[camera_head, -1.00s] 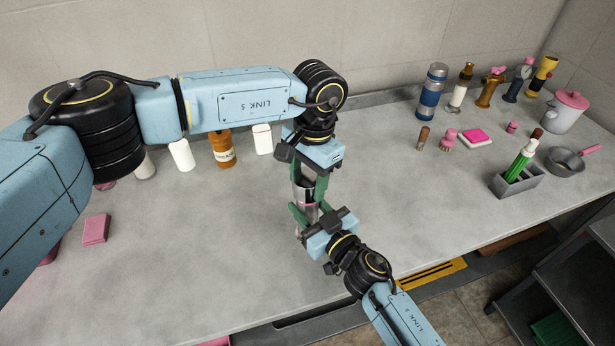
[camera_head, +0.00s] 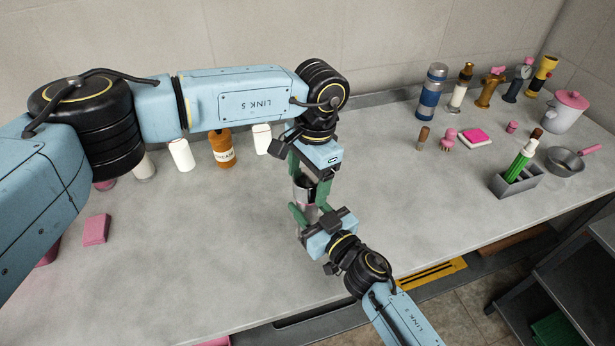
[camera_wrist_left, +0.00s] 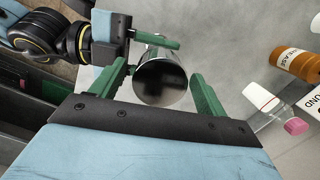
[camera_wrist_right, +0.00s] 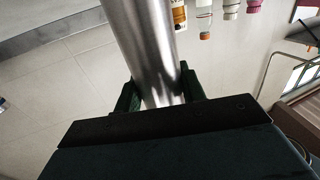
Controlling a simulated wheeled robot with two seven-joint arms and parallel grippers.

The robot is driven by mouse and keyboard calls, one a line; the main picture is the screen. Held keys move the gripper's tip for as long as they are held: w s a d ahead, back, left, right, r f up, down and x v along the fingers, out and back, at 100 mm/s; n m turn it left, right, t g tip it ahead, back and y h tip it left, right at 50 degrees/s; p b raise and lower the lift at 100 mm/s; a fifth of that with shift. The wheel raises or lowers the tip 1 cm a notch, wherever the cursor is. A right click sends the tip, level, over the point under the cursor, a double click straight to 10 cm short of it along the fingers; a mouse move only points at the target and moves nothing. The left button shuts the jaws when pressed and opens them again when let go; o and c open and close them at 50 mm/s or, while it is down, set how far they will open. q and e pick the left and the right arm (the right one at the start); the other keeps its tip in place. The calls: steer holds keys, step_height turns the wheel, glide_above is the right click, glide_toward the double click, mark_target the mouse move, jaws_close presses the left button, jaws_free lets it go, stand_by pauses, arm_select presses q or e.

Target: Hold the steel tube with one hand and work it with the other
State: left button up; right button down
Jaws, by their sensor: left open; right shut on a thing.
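The shiny steel tube (camera_head: 303,187) stands between my two grippers above the counter, mostly hidden in the head view. My left gripper (camera_head: 308,180) comes from above with its green fingers spread either side of the tube's top end. In the left wrist view the round dark end of the tube (camera_wrist_left: 160,82) lies between the fingers, with a clear gap on the right. My right gripper (camera_head: 312,209) is shut on the tube lower down. In the right wrist view the tube (camera_wrist_right: 150,45) runs between its fingers.
At the back stand white bottles (camera_head: 181,155) and an orange-brown grease bottle (camera_head: 222,150). A blue flask (camera_head: 432,92), a pink-lidded pot (camera_head: 566,111), a pan (camera_head: 566,162) and a grey holder (camera_head: 516,181) are on the right. A pink block (camera_head: 96,229) lies left. The front middle counter is clear.

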arm_select(q)
step_height(320, 180, up, 4)
steer(key=shift+r, duration=0.15)
steer(key=shift+c, duration=0.4)
